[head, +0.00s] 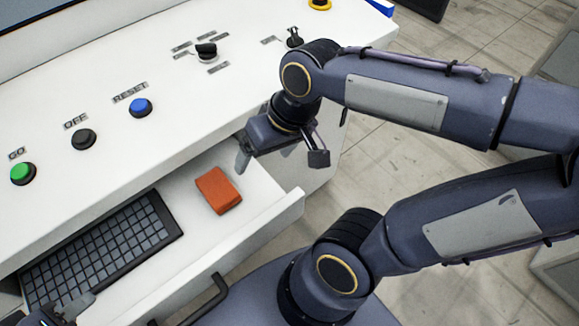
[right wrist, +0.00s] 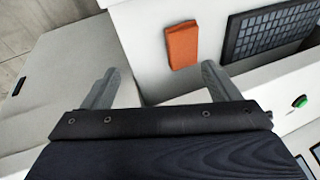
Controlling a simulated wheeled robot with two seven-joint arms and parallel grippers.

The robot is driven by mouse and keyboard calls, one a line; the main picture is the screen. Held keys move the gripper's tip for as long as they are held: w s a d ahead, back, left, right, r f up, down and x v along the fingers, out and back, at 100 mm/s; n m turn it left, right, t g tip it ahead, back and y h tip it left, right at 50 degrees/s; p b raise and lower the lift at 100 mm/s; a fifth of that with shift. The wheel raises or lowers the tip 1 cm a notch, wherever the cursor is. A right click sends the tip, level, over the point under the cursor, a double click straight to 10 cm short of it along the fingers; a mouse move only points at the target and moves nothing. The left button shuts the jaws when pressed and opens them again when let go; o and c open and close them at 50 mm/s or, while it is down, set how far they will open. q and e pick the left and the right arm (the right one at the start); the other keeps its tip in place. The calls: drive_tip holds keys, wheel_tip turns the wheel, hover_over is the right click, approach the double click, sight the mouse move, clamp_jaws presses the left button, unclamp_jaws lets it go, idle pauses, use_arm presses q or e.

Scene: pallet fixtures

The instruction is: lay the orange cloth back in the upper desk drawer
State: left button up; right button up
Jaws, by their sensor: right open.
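The orange cloth (head: 219,190) is a small folded block lying on the bare floor of the open drawer (head: 262,198), right of the keyboard. It also shows in the right wrist view (right wrist: 182,45), beyond the fingertips. My right gripper (head: 281,158) is open and empty, above the drawer's far right corner and apart from the cloth. Its two fingers also show in the right wrist view (right wrist: 162,85). Only a small part of my left gripper (head: 68,309) shows at the lower left of the head view, near the keyboard. Its fingers are not clear.
A black keyboard (head: 100,250) fills the drawer's left part. The white desk top (head: 110,60) above carries a green button (head: 22,173), a black button (head: 83,139), a blue button (head: 140,107) and a black knob (head: 206,51). A dark handle (head: 208,300) is on the drawer front.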

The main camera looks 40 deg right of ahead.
use_arm(q)
drive_tip(key=shift+a, duration=0.1)
use_arm(e)
drive_tip(key=s+t, duration=0.1)
drive_tip(key=s+d+f+t, duration=0.1)
drive_tip(key=s, duration=0.1)
drive_tip(key=s+t, duration=0.1)
drive_tip(key=s, duration=0.1)
drive_tip(key=shift+d+f+m+y, duration=0.2)
drive_tip(key=shift+d+m+y, duration=0.1)
drive_tip(key=shift+d+m, duration=0.1)
